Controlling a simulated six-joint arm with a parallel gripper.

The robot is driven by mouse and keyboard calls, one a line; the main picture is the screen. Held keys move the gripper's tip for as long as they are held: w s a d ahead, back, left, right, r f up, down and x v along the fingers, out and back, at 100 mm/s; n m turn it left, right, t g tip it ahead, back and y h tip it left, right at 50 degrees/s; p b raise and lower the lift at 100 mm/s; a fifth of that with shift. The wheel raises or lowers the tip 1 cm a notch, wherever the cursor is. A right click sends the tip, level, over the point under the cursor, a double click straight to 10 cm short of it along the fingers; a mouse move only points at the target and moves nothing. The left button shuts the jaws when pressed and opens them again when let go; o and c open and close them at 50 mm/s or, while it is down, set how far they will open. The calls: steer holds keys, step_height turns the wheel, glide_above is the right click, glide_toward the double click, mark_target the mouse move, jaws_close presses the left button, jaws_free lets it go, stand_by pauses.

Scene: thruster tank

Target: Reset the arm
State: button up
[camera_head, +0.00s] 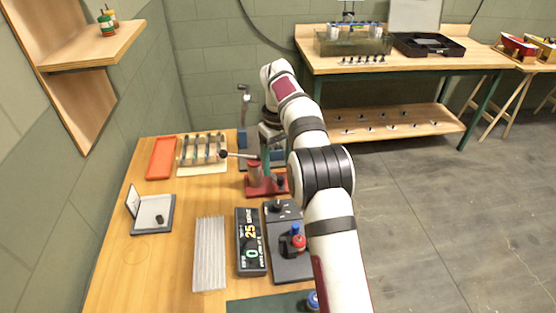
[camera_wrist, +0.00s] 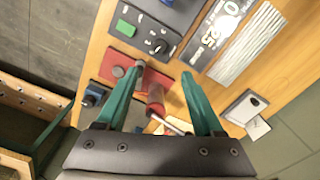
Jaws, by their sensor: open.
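The device also shows below and between the fingers in the wrist view (camera_wrist: 120,68). In the head view my arm hides most of the gripper and part of the device.
A dark control box (camera_head: 289,262), a digital display (camera_head: 250,242) and a ridged grey plate (camera_head: 209,253) lie on the near bench. An orange tray (camera_head: 161,157), a slotted rack (camera_head: 203,153) and a small open case (camera_head: 152,213) are left. A second bench (camera_head: 400,64) stands behind.

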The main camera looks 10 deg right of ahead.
steer(key=shift+r, duration=0.3)
steer(key=s+r+m+y, duration=0.1)
steer(key=s+r+m, duration=0.1)
steer(key=s+r, duration=0.5)
steer(key=s+r+m, duration=0.2)
steer(key=s+m, duration=0.1)
steer(key=s, duration=0.8)
steer(key=s+a+f+m, duration=0.1)
steer(key=s+f+m, duration=0.1)
steer(key=s, duration=0.9)
steer(key=s+a+f+m, duration=0.1)
steer(key=s+f+m, duration=0.2)
steer(key=s, duration=0.9)
steer(key=shift+f+y, duration=0.4)
steer(key=shift+f, duration=0.2)
